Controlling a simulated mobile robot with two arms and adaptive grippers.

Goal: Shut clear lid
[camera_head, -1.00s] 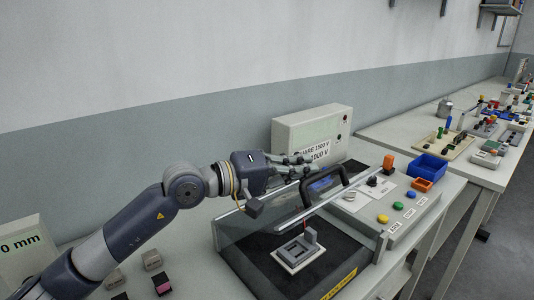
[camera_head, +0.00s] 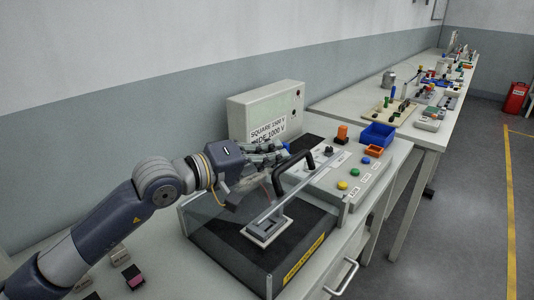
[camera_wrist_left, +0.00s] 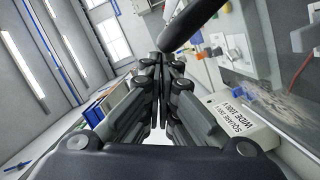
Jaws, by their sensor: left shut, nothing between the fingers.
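The clear lid (camera_head: 222,202) is a see-through panel with a pale metal edge bar and a black handle (camera_head: 293,173). It stands raised at a slant over the black-topped test box (camera_head: 225,243). A grey fixture (camera_head: 268,230) sits on the box top, seen partly behind the bar. My left gripper (camera_head: 284,149) is shut and empty, on the far side of the lid, close behind the handle. I cannot tell if it touches the lid. In the left wrist view its closed fingers (camera_wrist_left: 161,62) point ahead, with the black handle (camera_wrist_left: 190,22) just above them. My right gripper is out of view.
A grey labelled cabinet (camera_head: 267,112) stands behind the gripper. Small blocks (camera_head: 133,277) lie near my left arm. A second table continues to the back right.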

